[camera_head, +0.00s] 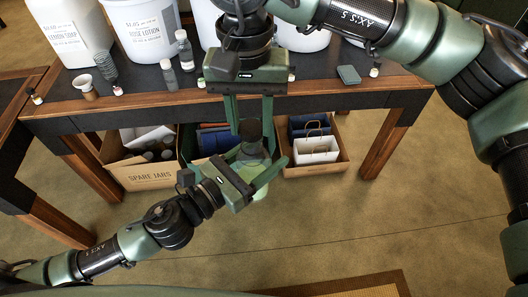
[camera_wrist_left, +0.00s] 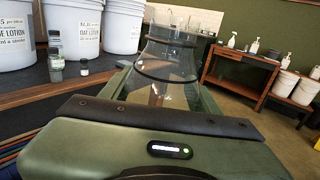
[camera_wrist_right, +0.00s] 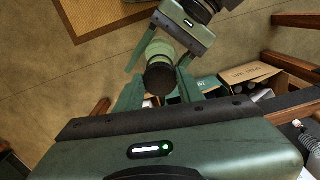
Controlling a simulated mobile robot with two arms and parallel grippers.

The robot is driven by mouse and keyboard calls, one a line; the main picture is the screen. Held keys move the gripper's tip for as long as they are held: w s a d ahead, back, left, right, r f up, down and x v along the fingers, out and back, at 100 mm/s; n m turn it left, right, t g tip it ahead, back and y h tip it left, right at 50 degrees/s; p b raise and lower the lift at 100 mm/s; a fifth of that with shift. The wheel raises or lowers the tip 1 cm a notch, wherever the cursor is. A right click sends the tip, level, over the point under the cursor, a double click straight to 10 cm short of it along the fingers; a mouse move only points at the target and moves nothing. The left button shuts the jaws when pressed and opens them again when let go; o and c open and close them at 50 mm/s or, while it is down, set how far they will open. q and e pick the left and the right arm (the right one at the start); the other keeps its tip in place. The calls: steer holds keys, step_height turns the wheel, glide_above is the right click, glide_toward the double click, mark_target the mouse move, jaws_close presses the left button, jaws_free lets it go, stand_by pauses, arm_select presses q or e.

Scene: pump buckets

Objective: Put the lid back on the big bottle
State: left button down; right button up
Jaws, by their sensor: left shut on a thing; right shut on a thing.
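The big bottle (camera_head: 254,163) is pale and see-through, held in front of the table by my left gripper (camera_head: 262,165). It also shows between the left fingers in the left wrist view (camera_wrist_left: 165,65). My right gripper (camera_head: 251,132) reaches down from above and is shut on the dark lid (camera_head: 251,130). In the right wrist view the round dark lid (camera_wrist_right: 160,78) sits between the fingers, with the pale bottle (camera_wrist_right: 161,50) just beyond it.
The table (camera_head: 205,98) behind carries white buckets (camera_head: 138,30), small bottles (camera_head: 185,48) and a green block (camera_head: 348,75). Below it stand a SPARE JARS box (camera_head: 150,178) and a box with a white bag (camera_head: 316,150).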

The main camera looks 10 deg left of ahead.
mark_target(253, 169)
steer(key=shift+s+r, duration=0.1)
stand_by(0.6)
steer(key=shift+f, duration=0.95)
steer(key=shift+f, duration=0.55)
